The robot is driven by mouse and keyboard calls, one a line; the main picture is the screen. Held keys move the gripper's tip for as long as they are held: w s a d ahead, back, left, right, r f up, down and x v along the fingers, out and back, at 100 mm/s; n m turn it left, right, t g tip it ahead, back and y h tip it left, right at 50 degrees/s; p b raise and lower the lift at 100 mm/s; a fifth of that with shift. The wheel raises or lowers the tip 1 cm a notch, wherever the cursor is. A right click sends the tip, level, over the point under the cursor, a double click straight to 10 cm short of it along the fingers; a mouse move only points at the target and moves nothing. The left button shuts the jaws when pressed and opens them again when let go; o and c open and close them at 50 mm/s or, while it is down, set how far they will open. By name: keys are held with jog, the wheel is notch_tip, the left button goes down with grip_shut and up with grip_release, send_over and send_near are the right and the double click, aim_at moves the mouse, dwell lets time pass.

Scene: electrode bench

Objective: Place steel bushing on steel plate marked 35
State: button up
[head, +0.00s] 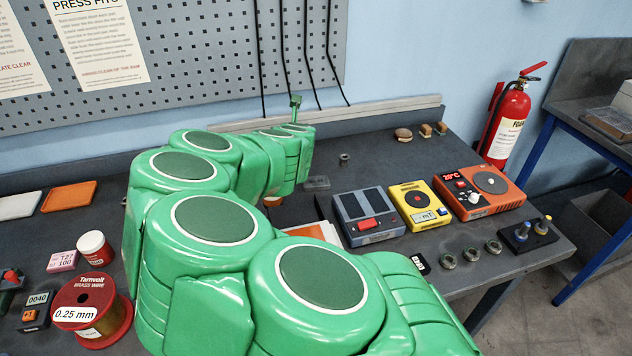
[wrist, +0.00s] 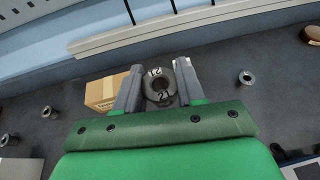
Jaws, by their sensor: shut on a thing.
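My gripper (wrist: 159,72) is shut in the wrist view, with a dark grey ring (wrist: 152,96) between its fingers. The ring has a central hole and pale numerals that look like 12 and 21; I take it for the steel bushing, but cannot be sure. In the wrist view a small steel ring (wrist: 245,77) lies apart to the right, and another metal ring (wrist: 48,112) is at the left. I cannot read a 35 on any plate in either view. In the head view my green arm hides the gripper and part of the bench.
In the head view a small metal ring (head: 344,159) stands on the bench (head: 390,160). A grey device (head: 368,216), yellow device (head: 417,204) and orange hotplate (head: 479,192) stand at right, with metal rings (head: 470,254) in front. A cardboard box (wrist: 98,94) is beside my left finger.

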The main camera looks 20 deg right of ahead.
jog(key=shift+d+f+n+y, duration=0.5)
jog(key=shift+d+n+y, duration=0.1)
jog(key=shift+y, duration=0.1)
jog(key=s+d+f+n+g+y, duration=0.1)
jog(key=s+d+n+g+y, duration=0.15)
jog(key=s+n+y, duration=0.4)
jog(key=s+d+n+g+y, duration=0.2)
jog(key=s+n+g+y, duration=0.15)
jog(key=s, duration=0.55)
send_over(315, 181)
jog(key=shift+t+y, duration=0.3)
jog(key=shift+y, duration=0.1)
jog(key=shift+f, duration=4.9)
jog(key=shift+f+n, duration=0.3)
jog(key=shift+f, duration=1.25)
jog(key=shift+f, duration=0.15)
